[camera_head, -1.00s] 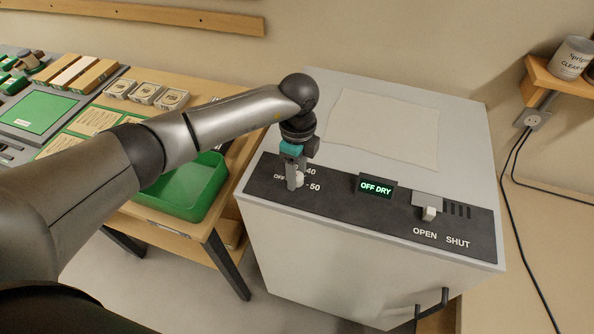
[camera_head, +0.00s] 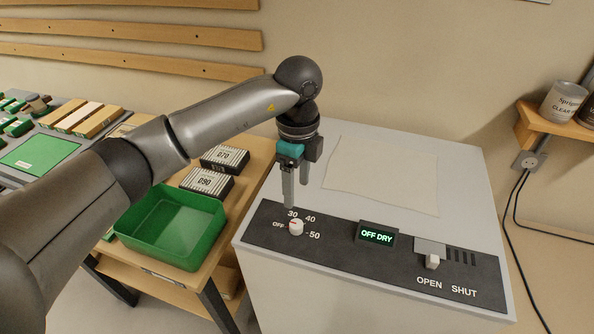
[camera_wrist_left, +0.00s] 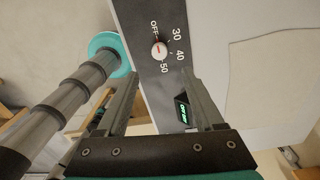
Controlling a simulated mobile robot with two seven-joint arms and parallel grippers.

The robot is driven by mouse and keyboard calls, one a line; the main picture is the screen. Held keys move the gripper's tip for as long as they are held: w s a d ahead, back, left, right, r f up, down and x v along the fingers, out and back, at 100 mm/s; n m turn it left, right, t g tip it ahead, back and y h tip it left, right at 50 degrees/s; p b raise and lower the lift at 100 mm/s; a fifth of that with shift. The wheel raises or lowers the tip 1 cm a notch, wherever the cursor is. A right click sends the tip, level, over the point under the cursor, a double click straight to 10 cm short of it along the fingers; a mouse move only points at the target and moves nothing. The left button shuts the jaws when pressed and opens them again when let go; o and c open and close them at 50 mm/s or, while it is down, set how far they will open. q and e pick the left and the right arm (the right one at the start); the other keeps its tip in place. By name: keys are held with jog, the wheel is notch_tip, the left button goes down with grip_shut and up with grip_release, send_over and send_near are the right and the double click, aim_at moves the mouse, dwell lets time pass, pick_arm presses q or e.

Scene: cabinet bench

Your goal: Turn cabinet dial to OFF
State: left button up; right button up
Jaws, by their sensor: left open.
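The cabinet dial (camera_head: 296,227) is a small white knob with a red mark on the black panel, with OFF, 30, 40 and 50 printed around it. In the left wrist view the dial (camera_wrist_left: 159,50) has its red mark pointing towards OFF. The display (camera_head: 377,236) reads OFF DRY in green. My left gripper (camera_head: 297,194) is open and empty, above and behind the dial and apart from it. In the left wrist view its fingertips (camera_wrist_left: 159,74) are spread, with the dial beyond them. My right gripper is not in view.
A white slider (camera_head: 432,261) marked OPEN and SHUT sits at the panel's right. A pale sheet (camera_head: 383,178) lies on the cabinet top (camera_head: 455,200). A green tray (camera_head: 150,248) and dark labelled boxes (camera_head: 224,159) stand on the wooden bench at left.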

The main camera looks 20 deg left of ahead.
pick_arm(q)
jog(key=shift+r, duration=1.95)
jog(key=shift+d, duration=0.1)
